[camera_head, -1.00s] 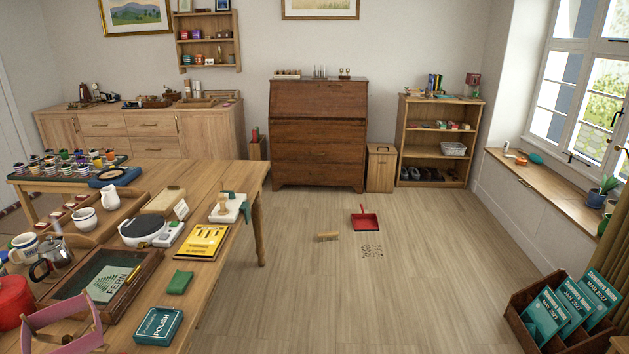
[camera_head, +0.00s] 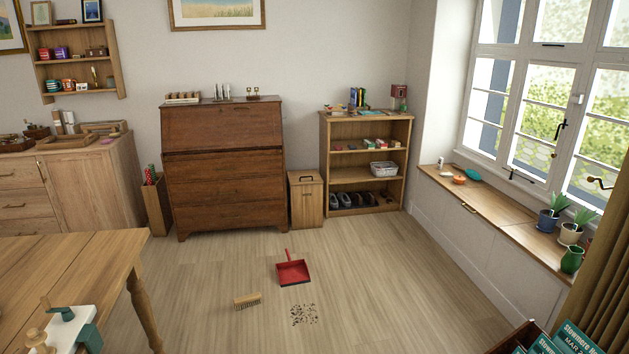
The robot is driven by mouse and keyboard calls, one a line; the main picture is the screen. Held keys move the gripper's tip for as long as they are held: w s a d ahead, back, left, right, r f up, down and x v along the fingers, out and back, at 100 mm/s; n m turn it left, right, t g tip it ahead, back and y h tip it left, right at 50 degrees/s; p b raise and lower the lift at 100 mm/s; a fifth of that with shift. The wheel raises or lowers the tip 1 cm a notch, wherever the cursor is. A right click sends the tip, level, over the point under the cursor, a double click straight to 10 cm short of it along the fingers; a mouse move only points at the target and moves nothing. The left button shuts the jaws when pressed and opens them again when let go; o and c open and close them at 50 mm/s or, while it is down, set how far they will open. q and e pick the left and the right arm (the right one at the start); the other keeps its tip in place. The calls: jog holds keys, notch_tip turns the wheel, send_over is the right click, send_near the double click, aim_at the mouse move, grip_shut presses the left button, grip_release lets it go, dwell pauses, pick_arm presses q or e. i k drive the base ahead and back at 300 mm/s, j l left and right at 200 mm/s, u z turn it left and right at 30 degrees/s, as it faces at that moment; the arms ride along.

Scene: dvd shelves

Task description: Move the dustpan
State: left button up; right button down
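The red dustpan (camera_head: 293,272) lies on the wooden floor in front of the dark wooden bureau, its handle pointing back toward the bureau. A wooden brush (camera_head: 247,301) with bristles lies on the floor to its left and nearer to me. A patch of dark debris (camera_head: 304,314) lies on the floor just in front of the dustpan, apart from it. Neither of my grippers shows in the head view.
A wooden table (camera_head: 75,275) stands at the left, with its leg near the brush. The bureau (camera_head: 223,165), a wooden bin (camera_head: 306,199) and a low bookshelf (camera_head: 367,165) line the back wall. A window bench (camera_head: 500,212) runs along the right.

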aim_at(290, 273)
jog(key=i, duration=2.05)
jog(key=i+u, duration=0.15)
jog(key=i, duration=0.3)
jog(key=i+l+u, duration=0.1)
jog(key=i, duration=0.35)
jog(key=i+l+u, duration=0.15)
jog(key=i, duration=0.3)
jog(key=i+l+u, duration=0.1)
jog(key=i, duration=0.35)
jog(key=i+l, duration=0.05)
jog(key=l, duration=0.05)
